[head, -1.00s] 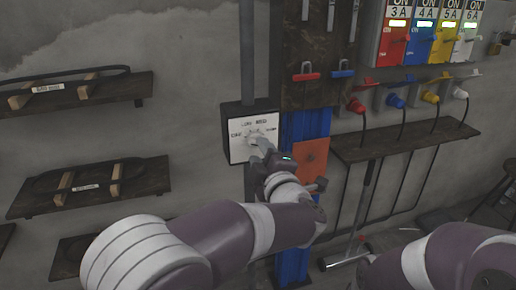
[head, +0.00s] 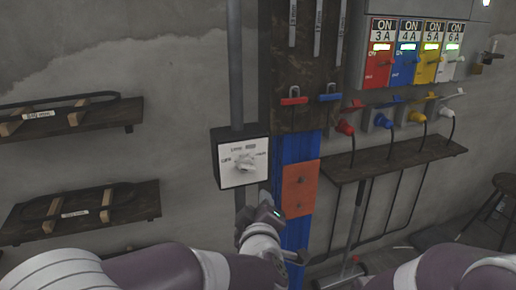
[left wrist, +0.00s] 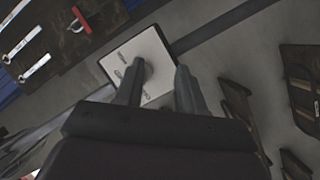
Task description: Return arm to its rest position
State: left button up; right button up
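My left gripper (head: 264,200) is below and to the right of the grey switch box (head: 240,158) in the head view, apart from its dial (head: 245,161). In the left wrist view its two fingers (left wrist: 158,88) stand apart with nothing held between them. The white face of the switch box (left wrist: 150,58) shows beyond the fingers there. My right gripper is out of view; only part of my right arm shows at the lower right of the head view.
A blue post with an orange plate (head: 300,187) stands beside my left gripper. Red and blue padlocks hang on the board (head: 308,112) above. A plug shelf (head: 400,160) is at the right, wooden shelves (head: 80,212) at the left.

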pick_arm(q)
jog(key=a+f+m+g+h, duration=0.2)
jog(key=a+f+m+g, duration=0.25)
jog(key=f, duration=0.25)
jog(key=s+a+f+m+g+y, duration=0.1)
jog(key=s+a+f+m+g, duration=0.2)
jog(key=s+a+f+g, duration=0.45)
jog(key=s+a+f+m+g+y, duration=0.1)
jog(key=s+a+f+m+g, duration=0.2)
jog(key=s+a+f, duration=0.7)
jog(key=s+d+r+p, duration=0.1)
jog(key=r+p, duration=1)
jog(key=r, duration=0.2)
jog(key=s+r+p, duration=0.2)
jog(key=r+p, duration=0.9)
jog(key=r, duration=0.3)
jog(key=shift+d, duration=0.4)
